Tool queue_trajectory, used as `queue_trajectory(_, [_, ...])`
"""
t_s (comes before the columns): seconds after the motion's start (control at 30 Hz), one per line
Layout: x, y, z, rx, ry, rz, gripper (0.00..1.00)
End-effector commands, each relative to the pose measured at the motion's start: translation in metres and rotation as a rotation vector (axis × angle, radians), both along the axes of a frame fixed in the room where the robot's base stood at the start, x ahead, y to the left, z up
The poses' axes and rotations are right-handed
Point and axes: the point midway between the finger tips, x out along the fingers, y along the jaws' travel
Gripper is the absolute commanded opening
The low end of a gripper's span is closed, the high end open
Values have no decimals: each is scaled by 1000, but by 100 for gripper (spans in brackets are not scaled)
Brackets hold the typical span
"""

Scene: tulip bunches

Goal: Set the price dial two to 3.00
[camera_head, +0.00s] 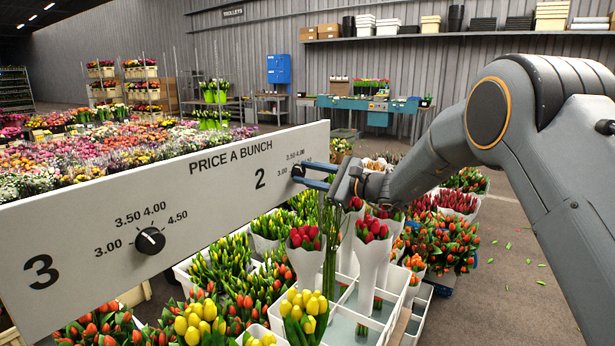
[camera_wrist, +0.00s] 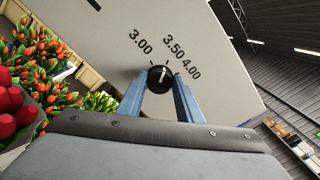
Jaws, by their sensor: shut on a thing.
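Price dial two is a small black knob (camera_head: 298,171) at the right end of the long grey board (camera_head: 225,190), beside the printed 2. In the wrist view the knob (camera_wrist: 160,79) sits between the two blue fingers of my gripper (camera_wrist: 160,88), which is shut on it. My gripper (camera_head: 309,175) reaches the board from the right in the head view. The knob's white mark points roughly toward the 3.50 label, to the right of 3.00 in the wrist view. The 4.00 label shows further right. The fingers partly hide the dial in the head view.
Another dial (camera_head: 150,240), beside the printed 3, sits further left on the board. White-wrapped red tulips (camera_head: 372,245) stand just below my gripper, with crates of yellow and orange tulips around. Open floor (camera_head: 510,260) lies to the right.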

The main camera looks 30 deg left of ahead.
Motion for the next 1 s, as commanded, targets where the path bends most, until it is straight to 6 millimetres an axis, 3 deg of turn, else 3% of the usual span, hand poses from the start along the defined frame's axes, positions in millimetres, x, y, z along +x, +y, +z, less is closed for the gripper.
queue_trajectory(0.23, [0,0,-1,-1,2,0,10])
queue_trajectory(0.27, [0,0,-1,-1,2,0,36])
queue_trajectory(0.37, [0,0,-1,-1,2,0,51])
queue_trajectory(0.73, [0,-5,-1,-1,2,-1,51])
queue_trajectory(1.0, [-3,-47,0,-1,2,-3,51])
